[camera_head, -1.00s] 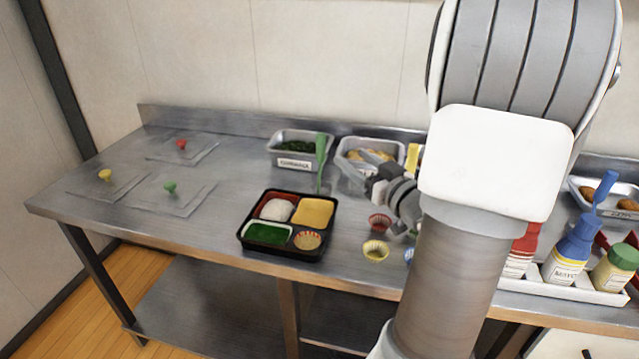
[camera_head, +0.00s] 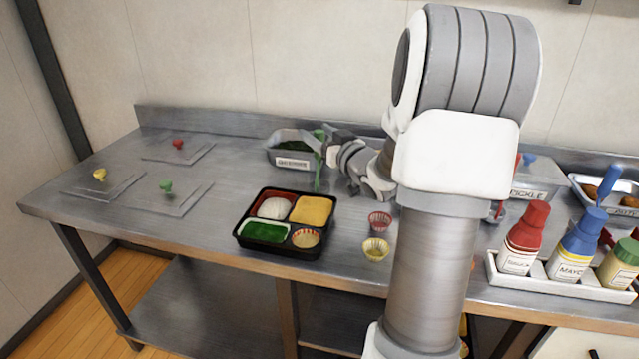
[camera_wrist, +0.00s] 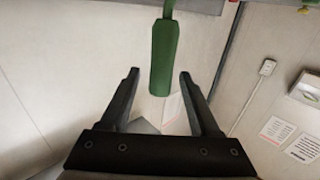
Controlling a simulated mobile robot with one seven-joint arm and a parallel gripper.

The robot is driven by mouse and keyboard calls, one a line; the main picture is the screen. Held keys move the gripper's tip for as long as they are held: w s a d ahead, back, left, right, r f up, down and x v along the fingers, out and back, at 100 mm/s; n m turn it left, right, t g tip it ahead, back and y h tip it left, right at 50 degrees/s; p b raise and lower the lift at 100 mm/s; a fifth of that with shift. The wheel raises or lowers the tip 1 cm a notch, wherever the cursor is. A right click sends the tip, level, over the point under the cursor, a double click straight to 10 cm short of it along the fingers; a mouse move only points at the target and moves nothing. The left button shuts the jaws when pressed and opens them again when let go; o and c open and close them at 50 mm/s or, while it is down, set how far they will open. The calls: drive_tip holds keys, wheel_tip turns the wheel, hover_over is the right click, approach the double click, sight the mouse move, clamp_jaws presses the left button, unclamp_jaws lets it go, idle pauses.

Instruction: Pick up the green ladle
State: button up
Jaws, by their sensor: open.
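The green ladle (camera_head: 317,184) stands at the right end of the metal pan of greens (camera_head: 272,154), largely hidden behind my gripper in the head view. In the wrist view its green handle (camera_wrist: 164,58) shows at top centre, with its end just above and between the open fingers. My gripper (camera_head: 327,140) is at the ladle's upper part in the head view. In the wrist view my gripper (camera_wrist: 158,88) is open with both fingers apart and nothing held between them. I cannot tell whether a finger touches the handle.
A black bento tray (camera_head: 238,236) with filled compartments sits in front. A red cup (camera_head: 380,220) and a yellow cup (camera_head: 376,249) stand right of it. Lids with coloured knobs lie at the left. A sauce-bottle rack (camera_head: 560,284) is at the right.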

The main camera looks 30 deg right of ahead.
clamp_jaws()
idle(0.3)
idle(1.1)
